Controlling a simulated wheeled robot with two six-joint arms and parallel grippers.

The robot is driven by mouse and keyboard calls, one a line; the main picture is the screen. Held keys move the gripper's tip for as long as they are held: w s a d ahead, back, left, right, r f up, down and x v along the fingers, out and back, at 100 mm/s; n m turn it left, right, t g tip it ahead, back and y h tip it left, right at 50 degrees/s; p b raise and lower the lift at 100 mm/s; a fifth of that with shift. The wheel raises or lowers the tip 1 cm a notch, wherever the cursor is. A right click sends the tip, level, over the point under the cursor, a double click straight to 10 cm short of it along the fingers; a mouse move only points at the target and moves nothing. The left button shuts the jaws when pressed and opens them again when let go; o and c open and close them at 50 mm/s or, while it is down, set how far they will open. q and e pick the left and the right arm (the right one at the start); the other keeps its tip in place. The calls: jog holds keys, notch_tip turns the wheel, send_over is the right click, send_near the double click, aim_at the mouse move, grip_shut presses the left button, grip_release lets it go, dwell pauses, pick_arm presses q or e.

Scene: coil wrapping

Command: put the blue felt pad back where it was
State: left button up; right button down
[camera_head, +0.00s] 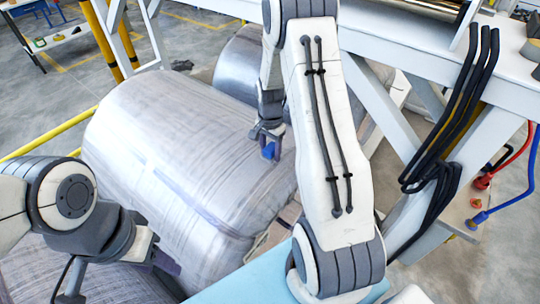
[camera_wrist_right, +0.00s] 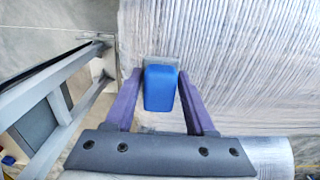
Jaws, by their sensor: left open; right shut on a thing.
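The blue felt pad (camera_head: 269,151) is a small blue block between the fingers of my right gripper (camera_head: 267,137). In the right wrist view the blue pad (camera_wrist_right: 160,90) sits between the two purple fingers of the right gripper (camera_wrist_right: 161,78), with a grey piece at its far end. The gripper is shut on it, close to the end of a large wrapped coil (camera_head: 165,140). I cannot tell whether the pad touches the coil. My left gripper (camera_head: 165,262) is open at the lower left, near the coil's lower edge, its fingers partly hidden.
A second coil (camera_head: 236,62) lies behind the first. A white steel frame (camera_head: 415,50) with black cables stands at the right. Yellow rails (camera_head: 50,135) run at the left. A light blue surface (camera_head: 235,286) lies at the bottom. Red and blue hoses (camera_head: 508,203) hang at the right.

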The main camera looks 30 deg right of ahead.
aim_at(271, 166)
notch_tip(271, 166, down, 2)
jog(key=shift+f+p, duration=0.15)
jog(key=shift+p, duration=0.35)
jog(key=shift+f, duration=0.4)
jog(key=shift+f, duration=0.1)
jog(key=shift+f+b, duration=0.3)
jog(key=shift+f, duration=0.25)
jog(key=shift+c, duration=1.2)
grip_release()
